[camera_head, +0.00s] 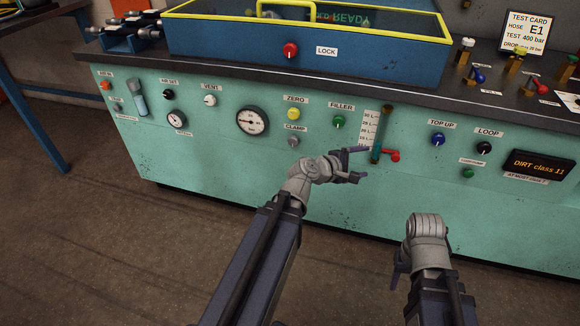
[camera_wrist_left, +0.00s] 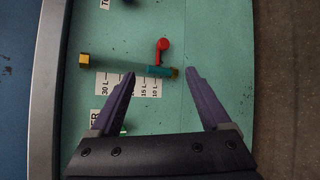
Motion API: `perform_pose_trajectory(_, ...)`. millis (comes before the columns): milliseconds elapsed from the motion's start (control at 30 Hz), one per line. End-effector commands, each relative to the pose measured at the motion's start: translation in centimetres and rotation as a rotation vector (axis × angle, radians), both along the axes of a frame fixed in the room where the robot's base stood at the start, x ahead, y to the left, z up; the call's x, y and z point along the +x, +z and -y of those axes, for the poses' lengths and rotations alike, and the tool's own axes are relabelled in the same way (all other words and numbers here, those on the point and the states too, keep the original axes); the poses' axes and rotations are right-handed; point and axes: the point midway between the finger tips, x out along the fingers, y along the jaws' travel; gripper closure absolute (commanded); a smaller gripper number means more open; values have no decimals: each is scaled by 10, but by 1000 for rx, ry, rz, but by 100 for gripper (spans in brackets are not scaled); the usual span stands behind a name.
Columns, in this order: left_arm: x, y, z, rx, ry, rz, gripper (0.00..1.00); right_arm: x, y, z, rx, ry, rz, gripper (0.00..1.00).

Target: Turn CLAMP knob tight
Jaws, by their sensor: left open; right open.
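The CLAMP knob (camera_head: 293,142) is a small grey knob under the CLAMP label (camera_head: 295,128) on the green front panel. My left gripper (camera_head: 362,163) is to the right of the knob and a little lower in the head view, open and empty, its fingers directed right. In the left wrist view its open fingers (camera_wrist_left: 161,73) point at the sight tube (camera_wrist_left: 145,70) and the red lever (camera_wrist_left: 162,48); the CLAMP knob is not visible there. My right gripper (camera_head: 398,268) is lower right, in front of the bench, apart from the panel; its fingers are mostly hidden.
Near the CLAMP knob are the yellow ZERO knob (camera_head: 293,114), the green FILLER knob (camera_head: 339,121) and a pressure gauge (camera_head: 252,121). The red lever (camera_head: 393,156) sticks out beside the sight tube. A blue box (camera_head: 250,60) stands above on the bench. The lower panel is bare.

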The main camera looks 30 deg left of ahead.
Motion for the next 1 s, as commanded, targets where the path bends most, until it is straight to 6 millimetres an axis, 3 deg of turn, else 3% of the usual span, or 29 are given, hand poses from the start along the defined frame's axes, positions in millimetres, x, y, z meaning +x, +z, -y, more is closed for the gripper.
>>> perform_pose_trajectory(33,6,-25,-22,-79,79,17,19,0,-35,0,0,0,0,50)
perform_pose_trajectory(200,16,-48,-96,-380,343,86,19,0,-90,0,-1,0,1,50)
perform_pose_trajectory(400,10,-76,-180,-699,596,170,19,0,-142,0,0,0,2,50)
perform_pose_trajectory(500,4,-86,-210,-815,681,204,19,1,-158,0,0,0,2,50)
perform_pose_trajectory(700,-4,-94,-239,-930,760,238,19,1,-169,0,-1,0,3,50)
perform_pose_trajectory(1000,-1,-92,-243,-939,766,241,19,1,-168,0,0,0,2,50)
